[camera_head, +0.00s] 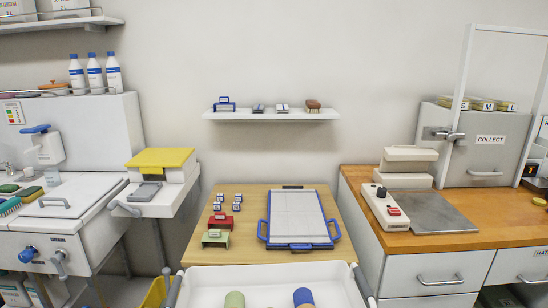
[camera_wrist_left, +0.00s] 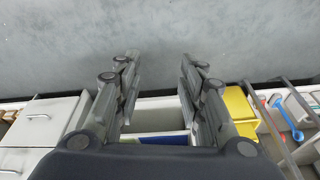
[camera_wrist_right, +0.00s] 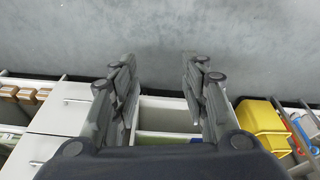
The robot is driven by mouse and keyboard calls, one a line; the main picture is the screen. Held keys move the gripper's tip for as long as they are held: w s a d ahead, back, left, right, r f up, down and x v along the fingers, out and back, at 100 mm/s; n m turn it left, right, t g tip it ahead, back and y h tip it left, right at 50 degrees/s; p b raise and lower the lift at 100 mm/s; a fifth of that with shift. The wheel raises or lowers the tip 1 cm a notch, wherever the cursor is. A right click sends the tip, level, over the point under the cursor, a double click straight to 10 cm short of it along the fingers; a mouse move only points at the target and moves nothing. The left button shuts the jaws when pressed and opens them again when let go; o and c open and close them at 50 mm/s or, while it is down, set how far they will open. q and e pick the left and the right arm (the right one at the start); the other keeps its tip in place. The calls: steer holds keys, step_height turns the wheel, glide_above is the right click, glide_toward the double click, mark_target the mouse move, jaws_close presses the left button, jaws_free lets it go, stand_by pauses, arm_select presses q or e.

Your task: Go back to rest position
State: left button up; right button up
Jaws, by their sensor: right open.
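My left gripper (camera_wrist_left: 157,80) shows in the left wrist view with its two fingers spread apart and nothing between them. My right gripper (camera_wrist_right: 160,82) shows in the right wrist view, also open and empty. Both hang over bare grey floor (camera_wrist_right: 165,35), with furniture fronts along the lower part of each wrist view. Neither gripper nor arm shows in the head view.
A wooden table (camera_head: 200,248) ahead holds a blue-handled board (camera_head: 297,218) and several small blocks. A white tray (camera_head: 345,272) with a green and a blue roll is in front. A sink unit stands left, a wooden-topped counter (camera_head: 460,240) right.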

arm_select(q)
steer(key=s+a+f+g, duration=0.1)
steer(key=s+f, duration=0.8)
steer(key=f, duration=0.3)
steer(key=s+a+f, duration=0.2)
steer(key=s+f, duration=0.8)
steer(key=f, duration=0.3)
steer(key=shift+s+a+f+g, duration=0.15)
steer(key=shift+s+f+g, duration=0.15)
steer(key=shift+g, duration=0.1)
arm_select(e)
steer(key=s+d+f+g, duration=0.1)
steer(key=s+f, duration=0.8)
steer(key=f, duration=0.4)
steer(key=s+d+f, duration=0.2)
steer(key=s+f, duration=0.8)
steer(key=f, duration=0.2)
steer(key=shift+s+d+f+g, duration=0.2)
steer(key=shift+s+f+g, duration=0.1)
steer(key=shift+f+g, duration=0.1)
